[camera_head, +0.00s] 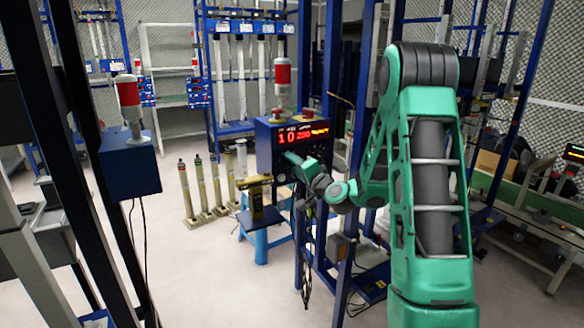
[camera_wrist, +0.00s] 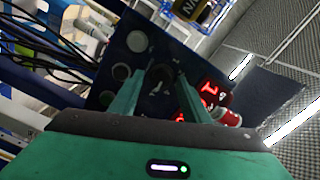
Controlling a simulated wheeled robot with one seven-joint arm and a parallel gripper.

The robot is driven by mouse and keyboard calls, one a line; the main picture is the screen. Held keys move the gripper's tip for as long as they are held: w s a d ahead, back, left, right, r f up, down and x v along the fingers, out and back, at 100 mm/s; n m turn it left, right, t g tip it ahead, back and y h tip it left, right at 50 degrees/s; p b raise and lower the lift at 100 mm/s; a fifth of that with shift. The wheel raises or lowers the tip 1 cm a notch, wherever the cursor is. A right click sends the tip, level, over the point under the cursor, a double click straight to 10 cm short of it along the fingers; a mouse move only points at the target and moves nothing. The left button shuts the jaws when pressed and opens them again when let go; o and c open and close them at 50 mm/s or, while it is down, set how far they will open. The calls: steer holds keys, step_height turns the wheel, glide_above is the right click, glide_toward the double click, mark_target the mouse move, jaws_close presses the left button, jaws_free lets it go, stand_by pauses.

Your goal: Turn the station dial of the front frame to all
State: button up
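The front frame's blue control box (camera_head: 265,140) carries a red lit display (camera_head: 303,133) and stands on the frame at the centre of the head view. My gripper (camera_head: 290,157) reaches the box's front face just below the display and hides part of it. In the wrist view the dark panel (camera_wrist: 118,75) lies tilted. My gripper (camera_wrist: 159,78) has its two green fingers apart, pointing at the panel. A small dark dial (camera_wrist: 160,74) shows between the fingertips. I cannot tell whether the fingers touch it or where it points.
A red beacon (camera_head: 283,72) stands on the box. A blue stool (camera_head: 262,240) with a yellow-black tool (camera_head: 257,200) and several upright posts (camera_head: 202,190) stand left of the frame. Another blue box with a beacon (camera_head: 130,170) is at left. Floor at front left is clear.

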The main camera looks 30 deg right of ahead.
steer(key=s, duration=1)
steer(key=shift+s, duration=0.3)
stand_by(0.4)
